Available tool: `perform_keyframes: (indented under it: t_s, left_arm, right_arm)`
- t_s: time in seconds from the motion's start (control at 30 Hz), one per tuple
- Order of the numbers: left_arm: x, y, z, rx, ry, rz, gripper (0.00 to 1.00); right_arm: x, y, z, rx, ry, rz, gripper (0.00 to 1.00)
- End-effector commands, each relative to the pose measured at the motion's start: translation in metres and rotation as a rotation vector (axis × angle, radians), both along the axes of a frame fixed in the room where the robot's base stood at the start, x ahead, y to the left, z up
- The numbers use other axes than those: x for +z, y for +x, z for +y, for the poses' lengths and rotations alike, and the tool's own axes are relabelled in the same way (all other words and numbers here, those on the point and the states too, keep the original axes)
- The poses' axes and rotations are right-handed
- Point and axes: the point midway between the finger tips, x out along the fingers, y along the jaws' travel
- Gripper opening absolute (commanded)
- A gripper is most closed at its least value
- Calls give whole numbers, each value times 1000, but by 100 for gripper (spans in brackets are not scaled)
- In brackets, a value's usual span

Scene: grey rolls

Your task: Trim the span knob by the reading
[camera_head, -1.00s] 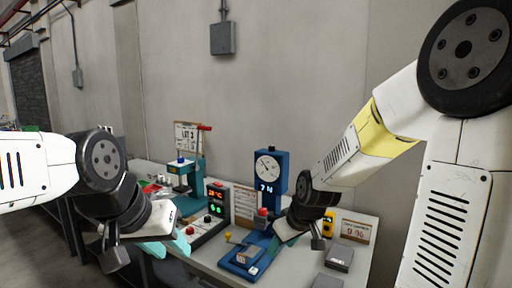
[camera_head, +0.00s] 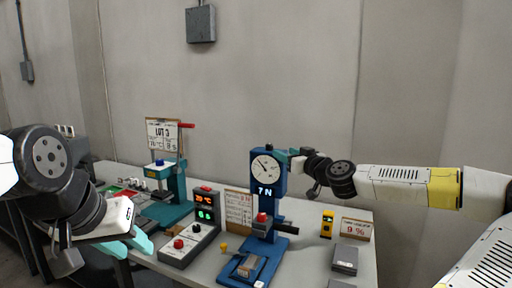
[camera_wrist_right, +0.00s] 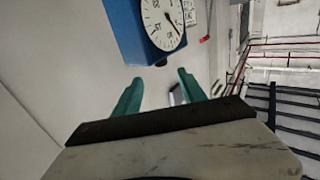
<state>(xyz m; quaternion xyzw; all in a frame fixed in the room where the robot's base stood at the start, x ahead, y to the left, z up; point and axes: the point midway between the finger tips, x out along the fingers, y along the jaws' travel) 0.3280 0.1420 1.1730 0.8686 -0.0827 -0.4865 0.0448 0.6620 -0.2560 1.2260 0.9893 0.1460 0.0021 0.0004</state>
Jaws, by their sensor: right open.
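The dial's needle points to the upper left in the head view. The dial also shows in the right wrist view (camera_wrist_right: 163,18), at the top. My right gripper (camera_head: 288,156) is open beside the right side of the gauge head. In the right wrist view its teal fingers (camera_wrist_right: 160,82) are apart, and a small pale grey piece (camera_wrist_right: 177,96) shows near the right finger. I cannot tell whether this is the span knob. My left gripper (camera_head: 130,244) appears open and empty at the table's front left.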

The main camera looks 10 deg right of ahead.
Motion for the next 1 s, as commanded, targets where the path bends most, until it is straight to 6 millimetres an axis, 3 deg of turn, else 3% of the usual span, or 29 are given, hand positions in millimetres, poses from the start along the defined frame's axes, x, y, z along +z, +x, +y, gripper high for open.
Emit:
perform_keyframes:
  t_s: [0.53,0.7,1.0]
  left_arm:
    - [0,0,0,0,0,0,36]
    - [0,0,0,0,0,0,36]
    - [0,0,0,0,0,0,36]
  right_arm:
    - [-1,92,31,5,3,3,49]
    - [-1,105,34,4,1,3,49]
    - [-1,107,35,4,0,4,49]
